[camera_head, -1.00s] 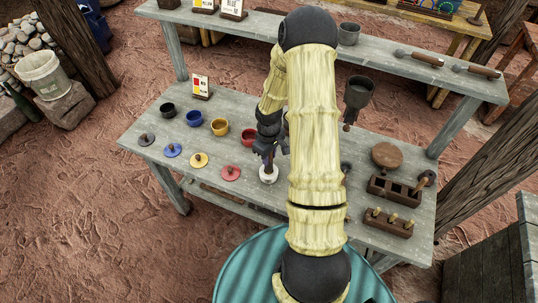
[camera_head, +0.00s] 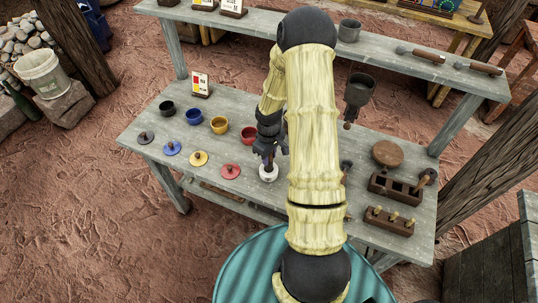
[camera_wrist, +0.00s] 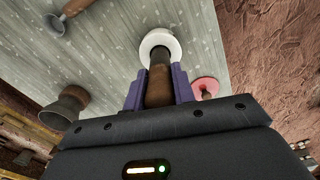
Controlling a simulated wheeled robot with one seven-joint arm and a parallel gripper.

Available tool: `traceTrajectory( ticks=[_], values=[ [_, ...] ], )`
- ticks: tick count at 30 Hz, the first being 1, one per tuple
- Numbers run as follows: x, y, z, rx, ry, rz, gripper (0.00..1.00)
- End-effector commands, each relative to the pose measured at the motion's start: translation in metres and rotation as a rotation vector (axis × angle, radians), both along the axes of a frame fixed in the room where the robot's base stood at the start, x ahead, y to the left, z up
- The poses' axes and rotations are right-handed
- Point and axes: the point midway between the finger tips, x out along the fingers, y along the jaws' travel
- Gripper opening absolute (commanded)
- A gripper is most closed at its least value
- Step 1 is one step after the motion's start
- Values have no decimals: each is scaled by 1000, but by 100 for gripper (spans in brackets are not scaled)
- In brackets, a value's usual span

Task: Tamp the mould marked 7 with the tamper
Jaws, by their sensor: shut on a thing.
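My gripper (camera_head: 267,153) is shut on a brown wooden handle (camera_wrist: 158,84), which I take to be the tamper's. The handle sits between the purple fingers in the wrist view. A white round piece (camera_head: 268,173) is at the handle's lower end, over the grey table. It shows as a pale disc or ring in the wrist view (camera_wrist: 160,41). I cannot tell whether it is the tamper's foot or a mould around it. No mark 7 can be read on anything.
A red lid (camera_head: 230,171) lies left of my gripper, with yellow, blue and black lids beyond. A red cup (camera_head: 249,135) stands behind. A dark block with hollows (camera_head: 397,188) and a pegged block (camera_head: 389,221) are at the right. My arm hides the table's middle.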

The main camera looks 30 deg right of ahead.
Motion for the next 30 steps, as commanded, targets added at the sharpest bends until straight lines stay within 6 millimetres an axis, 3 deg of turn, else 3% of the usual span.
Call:
traceTrajectory(
  ticks=[30],
  values=[
    [0, 0, -12, 0, 1, 0, 3]
  ],
)
